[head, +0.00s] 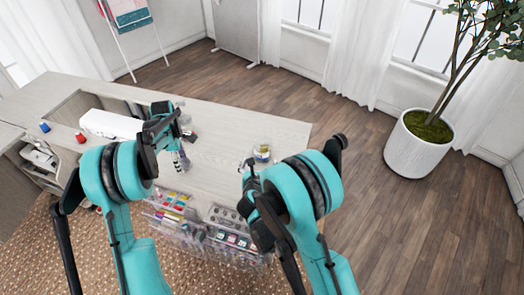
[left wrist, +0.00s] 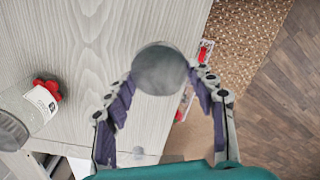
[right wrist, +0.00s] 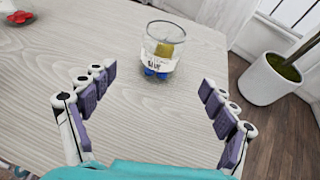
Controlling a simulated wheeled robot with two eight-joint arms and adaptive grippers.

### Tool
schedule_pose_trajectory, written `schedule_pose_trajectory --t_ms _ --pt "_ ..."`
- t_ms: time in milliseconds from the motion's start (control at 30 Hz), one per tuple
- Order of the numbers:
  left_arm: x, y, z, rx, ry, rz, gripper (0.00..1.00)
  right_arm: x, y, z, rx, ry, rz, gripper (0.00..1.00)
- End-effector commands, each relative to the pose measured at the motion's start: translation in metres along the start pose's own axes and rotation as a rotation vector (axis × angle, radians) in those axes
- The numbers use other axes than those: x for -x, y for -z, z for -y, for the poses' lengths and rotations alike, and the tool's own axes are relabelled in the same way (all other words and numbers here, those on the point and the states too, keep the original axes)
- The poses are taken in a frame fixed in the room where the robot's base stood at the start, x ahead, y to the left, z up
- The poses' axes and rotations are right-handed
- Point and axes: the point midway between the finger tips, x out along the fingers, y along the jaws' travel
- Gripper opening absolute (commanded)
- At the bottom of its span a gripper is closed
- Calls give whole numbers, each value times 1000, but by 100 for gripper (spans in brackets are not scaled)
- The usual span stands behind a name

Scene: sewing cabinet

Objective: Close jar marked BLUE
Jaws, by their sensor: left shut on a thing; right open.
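The jar marked BLUE (right wrist: 158,52) stands upright on the table in the right wrist view. It is clear glass with an open top, a white label, blue pieces at the bottom and a yellowish thing seen within its outline. It also shows in the head view (head: 262,153). My right gripper (right wrist: 157,90) is open and empty, with the jar beyond its fingertips. My left gripper (left wrist: 162,82) is shut on a round grey lid (left wrist: 160,68), held above the table edge. In the head view the left gripper (head: 183,132) is left of the jar; its lid is hard to make out.
Another clear jar (left wrist: 30,108) with red pieces and a white label shows in the left wrist view. A white machine (head: 110,124), a blue spool (head: 45,127) and a red spool (head: 80,138) are at the left. Clear organisers line the near edge.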

Motion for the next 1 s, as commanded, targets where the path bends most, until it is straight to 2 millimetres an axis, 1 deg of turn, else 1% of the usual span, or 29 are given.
schedule_pose_trajectory --t_ms 67,167,400,500,600,900,1000 --pt "0 0 0 0 0 0 47 -1 0 0 1 0 0 86" --pt "-4 0 0 0 0 0 47 -10 1 1 1 2 0 86" --pt "-16 0 0 0 0 0 47 -52 1 1 1 2 1 86" --pt "-19 0 0 0 0 0 47 -64 1 0 1 1 1 86" --pt "-20 0 0 0 0 0 47 -68 0 1 2 0 2 86" --pt "-19 0 0 0 0 0 47 -69 -1 0 2 0 2 86" --pt "-25 0 0 0 0 0 47 -78 1 2 2 1 1 86"
